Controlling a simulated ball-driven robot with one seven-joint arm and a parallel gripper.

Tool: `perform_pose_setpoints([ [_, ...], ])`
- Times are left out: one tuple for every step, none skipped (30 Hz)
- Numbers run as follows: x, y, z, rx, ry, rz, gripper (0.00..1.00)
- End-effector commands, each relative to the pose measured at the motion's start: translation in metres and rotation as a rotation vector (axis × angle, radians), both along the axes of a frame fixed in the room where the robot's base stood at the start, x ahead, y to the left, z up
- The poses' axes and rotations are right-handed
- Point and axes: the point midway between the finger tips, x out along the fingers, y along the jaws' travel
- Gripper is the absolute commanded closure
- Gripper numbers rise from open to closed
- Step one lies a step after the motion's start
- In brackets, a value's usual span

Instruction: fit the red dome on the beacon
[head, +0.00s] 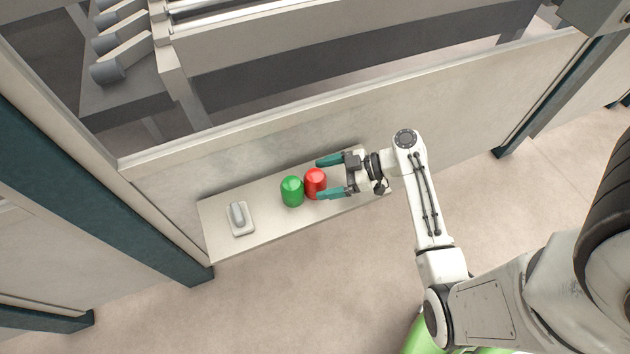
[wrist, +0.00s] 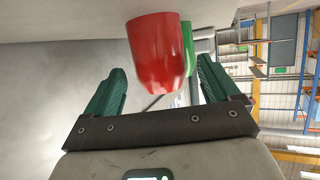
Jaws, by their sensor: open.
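The red dome (head: 315,181) stands upright on a narrow shelf, just right of a green dome (head: 292,191). My gripper (head: 325,178) is open, with one green finger on the far side of the red dome and one on the near side. In the wrist view the red dome (wrist: 160,55) sits ahead of and between the open fingers, and I cannot tell whether they touch it. The green dome shows partly behind it.
The light shelf (head: 262,234) runs along a grey panel (head: 270,130) of the machine. Its surface is bare between the green dome and the grey piece. A dark teal post (head: 110,205) stands at left. The floor in front is clear.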

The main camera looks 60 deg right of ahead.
Motion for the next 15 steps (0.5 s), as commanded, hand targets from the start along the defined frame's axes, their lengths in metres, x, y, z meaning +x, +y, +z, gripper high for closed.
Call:
perform_pose_setpoints([
  [0.005, 0.005, -0.003, 0.001, 0.001, 0.004, 0.11],
  [0.009, 0.007, -0.004, 0.001, 0.001, 0.003, 0.11],
  [0.012, 0.009, -0.006, 0.0, 0.0, 0.001, 0.11],
  [0.014, 0.01, -0.007, 0.0, 0.0, 0.001, 0.11],
  [0.016, 0.011, -0.008, 0.0, 0.0, 0.002, 0.11],
  [0.017, 0.012, -0.009, -0.001, 0.001, 0.001, 0.11],
  [0.018, 0.012, -0.009, -0.001, 0.001, 0.001, 0.11],
  [0.018, 0.012, -0.009, -0.001, 0.0, 0.0, 0.11],
  [0.019, 0.012, -0.009, -0.002, 0.0, -0.001, 0.11],
  [0.019, 0.012, -0.009, -0.002, 0.0, -0.001, 0.11],
  [0.019, 0.012, -0.009, -0.002, 0.0, -0.001, 0.11],
  [0.018, 0.012, -0.009, -0.002, 0.0, -0.001, 0.11],
  [0.019, 0.012, -0.009, -0.002, 0.0, -0.001, 0.11],
  [0.018, 0.012, -0.009, -0.001, 0.0, 0.0, 0.12],
  [0.018, 0.012, -0.009, -0.001, 0.0, 0.0, 0.16],
])
